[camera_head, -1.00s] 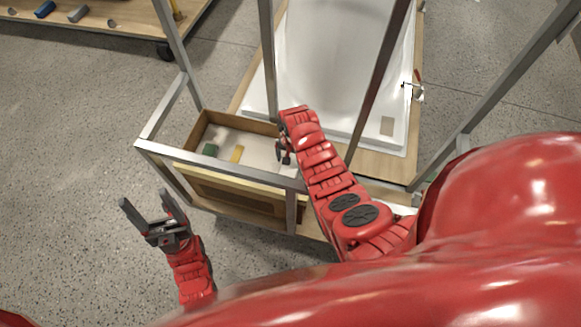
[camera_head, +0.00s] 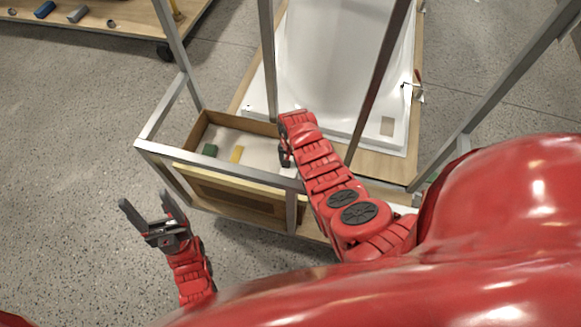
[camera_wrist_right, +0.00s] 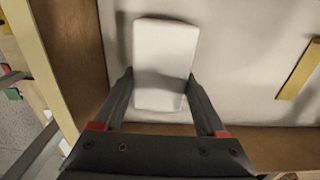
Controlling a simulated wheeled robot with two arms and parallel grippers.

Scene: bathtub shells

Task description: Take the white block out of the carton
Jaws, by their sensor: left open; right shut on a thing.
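The carton (camera_head: 240,124) is an open brown box on the frame's lower shelf. The white block (camera_wrist_right: 165,48) lies between the two fingers of my right gripper (camera_wrist_right: 158,92) in the right wrist view. The fingers are shut on its sides, over the carton's pale floor; I cannot tell whether the block touches that floor. In the head view my right gripper (camera_head: 286,157) is inside the carton's right part, and the arm hides much of this area. My left gripper (camera_head: 148,212) is open and empty, outside the carton at the lower left.
A green block (camera_head: 210,150) and a yellow block (camera_head: 237,154) lie in the carton's left part. Grey metal bars (camera_head: 268,60) of the frame rise around the carton and my right arm. A white tub shell (camera_head: 335,60) stands behind. A workbench (camera_head: 125,22) is at the upper left.

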